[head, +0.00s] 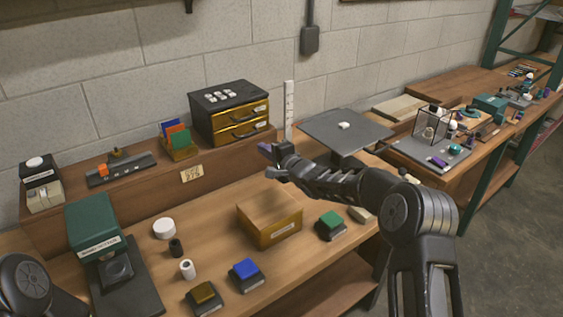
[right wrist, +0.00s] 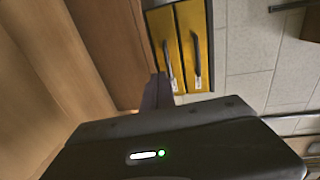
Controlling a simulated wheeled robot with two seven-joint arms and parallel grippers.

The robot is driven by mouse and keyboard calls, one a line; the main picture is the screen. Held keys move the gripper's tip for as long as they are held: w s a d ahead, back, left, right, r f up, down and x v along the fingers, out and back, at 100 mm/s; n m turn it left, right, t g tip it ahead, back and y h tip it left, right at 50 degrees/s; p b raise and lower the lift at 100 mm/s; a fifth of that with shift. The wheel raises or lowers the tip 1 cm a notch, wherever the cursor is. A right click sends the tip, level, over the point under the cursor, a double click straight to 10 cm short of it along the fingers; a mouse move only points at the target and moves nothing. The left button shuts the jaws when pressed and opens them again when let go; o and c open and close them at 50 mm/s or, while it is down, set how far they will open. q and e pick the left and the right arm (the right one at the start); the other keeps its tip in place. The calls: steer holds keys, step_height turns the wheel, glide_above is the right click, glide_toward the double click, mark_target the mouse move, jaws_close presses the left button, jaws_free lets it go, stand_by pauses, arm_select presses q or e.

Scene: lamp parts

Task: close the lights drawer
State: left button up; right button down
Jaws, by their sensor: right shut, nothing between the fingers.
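A black cabinet (head: 228,99) with two yellow drawers stands on the raised wooden shelf against the wall in the head view. The upper drawer (head: 238,115) and lower drawer (head: 242,131) have dark handles and small labels too small to read. Neither front stands far out; I cannot tell whether both are fully flush. The fronts also show sideways in the right wrist view, beside each other (right wrist: 186,45). My right gripper (head: 266,149) is shut and empty, in front of the cabinet's lower right and apart from it. Its purplish fingers show in the wrist view (right wrist: 156,92). My left gripper is out of view.
A cardboard-coloured box (head: 270,217) sits on the workbench below my right arm, among several small coloured blocks. A green device (head: 97,235) stands at left. A dark grey platform (head: 345,131) is right of the cabinet. A card holder (head: 178,145) stands left of it.

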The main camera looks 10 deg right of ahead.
steer(key=b+v, duration=0.1)
steer(key=v, duration=0.6)
steer(key=shift+d, duration=0.2)
steer(key=shift+r, duration=0.2)
